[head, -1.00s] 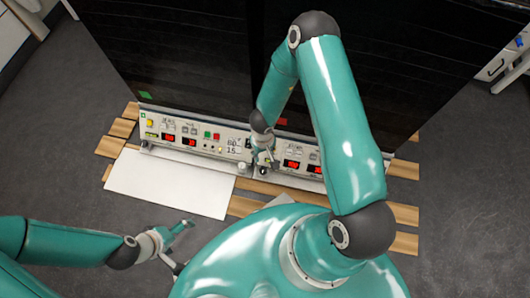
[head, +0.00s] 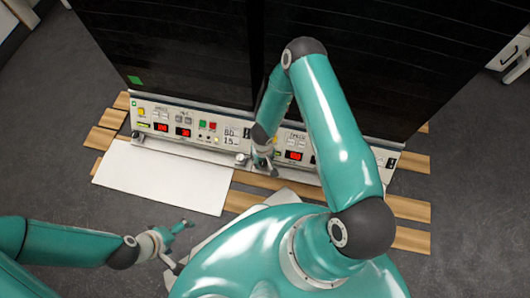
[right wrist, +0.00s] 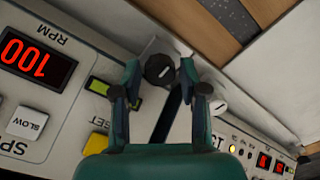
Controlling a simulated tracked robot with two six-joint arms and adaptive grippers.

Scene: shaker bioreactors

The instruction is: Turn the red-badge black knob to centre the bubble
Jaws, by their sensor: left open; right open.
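In the right wrist view a black knob (right wrist: 159,69) with a pale mark on its face sits by the white corner of the panel with the 100 RPM display. My right gripper (right wrist: 160,74) is open, its fingers on either side of the knob; whether they touch it I cannot tell. In the head view my right gripper (head: 263,163) is at the gap between the two panels. My left gripper (head: 182,227) is open and empty, low at the left, away from the panels. No red badge or bubble can be made out now.
A white knob (right wrist: 218,107) is close beside the right finger. A white board (head: 160,180) lies in front, over wooden slats (head: 410,208).

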